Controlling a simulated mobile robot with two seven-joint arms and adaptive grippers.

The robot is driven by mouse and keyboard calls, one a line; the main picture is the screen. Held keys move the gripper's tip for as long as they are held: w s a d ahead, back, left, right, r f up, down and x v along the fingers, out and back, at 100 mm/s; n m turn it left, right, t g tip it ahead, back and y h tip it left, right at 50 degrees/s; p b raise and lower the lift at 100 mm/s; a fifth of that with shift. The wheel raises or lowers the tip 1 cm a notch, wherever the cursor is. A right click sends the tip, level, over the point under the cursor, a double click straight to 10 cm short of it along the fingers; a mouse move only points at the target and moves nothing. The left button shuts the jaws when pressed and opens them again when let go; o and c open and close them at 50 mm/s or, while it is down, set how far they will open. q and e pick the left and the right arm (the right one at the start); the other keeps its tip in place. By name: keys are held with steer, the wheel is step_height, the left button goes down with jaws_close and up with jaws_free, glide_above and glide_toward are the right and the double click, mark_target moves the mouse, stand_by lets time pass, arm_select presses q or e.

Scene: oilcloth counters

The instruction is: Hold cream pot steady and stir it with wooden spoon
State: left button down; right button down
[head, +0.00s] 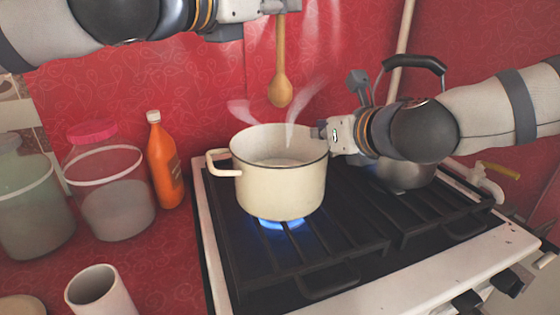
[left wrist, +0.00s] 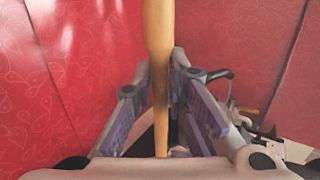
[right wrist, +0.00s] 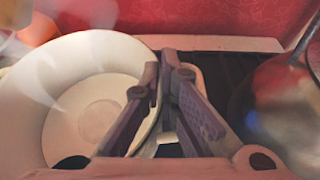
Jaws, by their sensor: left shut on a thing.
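The cream pot (head: 280,190) stands upright on the hob over a blue flame, with steam rising. Its open inside shows in the right wrist view (right wrist: 95,105), with pale contents at the bottom. The wooden spoon (head: 280,88) hangs upright, bowl down, above the back of the pot and clear of it. My left gripper (head: 284,8), at the top edge of the head view, is shut on the spoon's handle (left wrist: 159,30). My right gripper (head: 322,134) is at the pot's right side, its fingers closed around the right handle, which they mostly hide.
A kettle (head: 404,172) stands behind my right arm on the stove (head: 350,262). An orange bottle (head: 163,165), a pink-lidded jar (head: 110,195) and another jar (head: 30,215) stand left of the stove. A pale cup (head: 100,292) is at the front left. The front grate is clear.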

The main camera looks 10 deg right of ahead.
steer(key=c, duration=2.3)
jaws_free()
steer(key=o, duration=0.6)
